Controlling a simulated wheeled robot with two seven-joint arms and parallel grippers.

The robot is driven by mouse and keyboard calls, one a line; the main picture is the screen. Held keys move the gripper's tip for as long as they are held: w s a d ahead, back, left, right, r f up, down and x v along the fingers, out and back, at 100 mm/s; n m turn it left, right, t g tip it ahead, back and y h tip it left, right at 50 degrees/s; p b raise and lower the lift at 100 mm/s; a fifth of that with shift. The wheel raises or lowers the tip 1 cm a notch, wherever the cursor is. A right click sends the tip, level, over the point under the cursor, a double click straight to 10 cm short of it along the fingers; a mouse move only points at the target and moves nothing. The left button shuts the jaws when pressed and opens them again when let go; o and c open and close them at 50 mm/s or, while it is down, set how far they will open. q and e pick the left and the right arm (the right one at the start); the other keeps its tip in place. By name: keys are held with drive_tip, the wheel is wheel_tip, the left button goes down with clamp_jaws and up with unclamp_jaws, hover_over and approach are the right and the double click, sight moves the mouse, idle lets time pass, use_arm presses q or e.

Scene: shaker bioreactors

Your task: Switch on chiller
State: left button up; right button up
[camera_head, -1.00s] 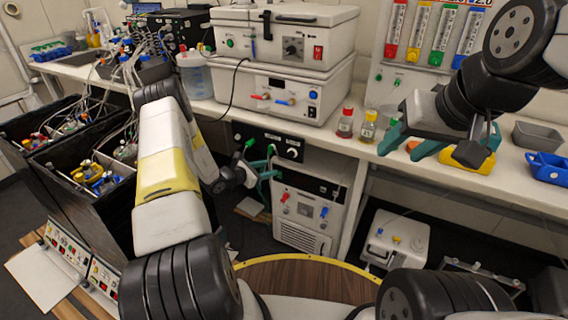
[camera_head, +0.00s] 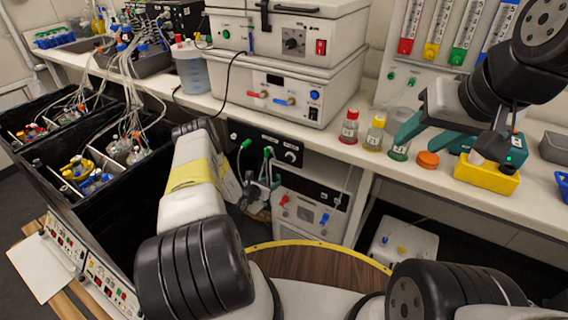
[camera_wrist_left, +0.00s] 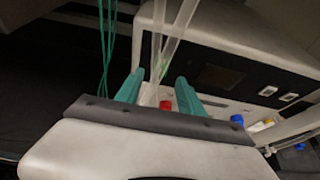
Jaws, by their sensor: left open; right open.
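A white unit (camera_head: 310,205) with a dark upper panel and red and blue fittings stands under the bench; it appears to be the chiller, though no label is readable. My left gripper (camera_head: 258,190) is in front of its left side, partly hidden by my arm. In the left wrist view its teal fingers (camera_wrist_left: 159,90) are apart and empty, pointing at the unit's front (camera_wrist_left: 210,99). The red fitting (camera_wrist_left: 165,105) shows between the fingers, and two small pale switches (camera_wrist_left: 279,94) sit on the dark panel. My right gripper (camera_head: 460,140) is open above the bench.
A two-part white device (camera_head: 290,65) stands on the bench above. Small capped bottles (camera_head: 375,132), an orange cap (camera_head: 428,160) and a yellow box (camera_head: 487,175) are near my right gripper. Black bins (camera_head: 90,205) with tubing stand at left. Green tubes (camera_wrist_left: 108,45) hang near my left gripper.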

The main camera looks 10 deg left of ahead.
sight(278, 178)
use_arm(q)
drive_tip(key=shift+x, duration=1.75)
